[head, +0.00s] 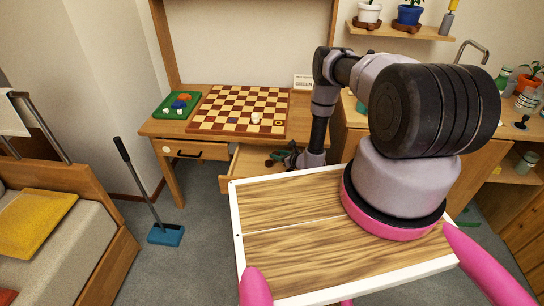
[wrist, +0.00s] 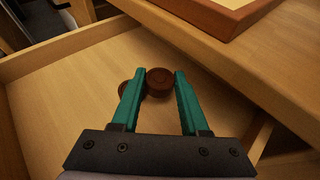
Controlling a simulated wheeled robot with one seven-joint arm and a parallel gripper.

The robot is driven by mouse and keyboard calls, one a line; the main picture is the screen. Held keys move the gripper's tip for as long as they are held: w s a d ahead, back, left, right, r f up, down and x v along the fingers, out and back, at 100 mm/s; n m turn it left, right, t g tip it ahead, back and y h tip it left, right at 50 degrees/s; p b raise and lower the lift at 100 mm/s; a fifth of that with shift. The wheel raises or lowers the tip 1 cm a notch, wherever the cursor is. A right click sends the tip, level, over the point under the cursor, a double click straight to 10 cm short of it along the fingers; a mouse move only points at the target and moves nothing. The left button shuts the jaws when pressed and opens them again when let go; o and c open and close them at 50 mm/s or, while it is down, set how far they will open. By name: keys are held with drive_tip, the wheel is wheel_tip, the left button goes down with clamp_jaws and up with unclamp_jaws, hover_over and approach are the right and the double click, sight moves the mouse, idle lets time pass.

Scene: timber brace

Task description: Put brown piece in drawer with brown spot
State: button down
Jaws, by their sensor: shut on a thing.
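A round brown piece (wrist: 159,80) is between the green fingertips of my gripper (wrist: 160,88), which is shut on it. My gripper is over the inside of the open right-hand drawer (wrist: 60,75), low above its floor. A second brown piece (wrist: 125,87) shows beside the left finger, partly hidden by it. In the head view the open drawer (head: 246,163) is under the desk, with my gripper (head: 277,158) at it. The left drawer (head: 202,152) is shut and has a dark handle and a pale spot. A brown spot on the open drawer is not visible.
A checkered board (head: 238,107) lies on the desk with a white piece (head: 255,117) on it. A green tray (head: 178,104) with coloured things is to its left. The desk edge overhangs the drawer at right in the wrist view. A blue dustpan (head: 166,235) stands on the floor.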

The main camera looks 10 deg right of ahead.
sight(272, 159)
drive_tip(key=x, duration=0.4)
drive_tip(key=shift+w+a+f, duration=0.15)
drive_tip(key=shift+f, duration=0.4)
drive_tip(key=shift+w+f, duration=0.1)
drive_tip(key=shift+f, duration=0.15)
drive_tip(key=shift+c, duration=2.1)
unclamp_jaws()
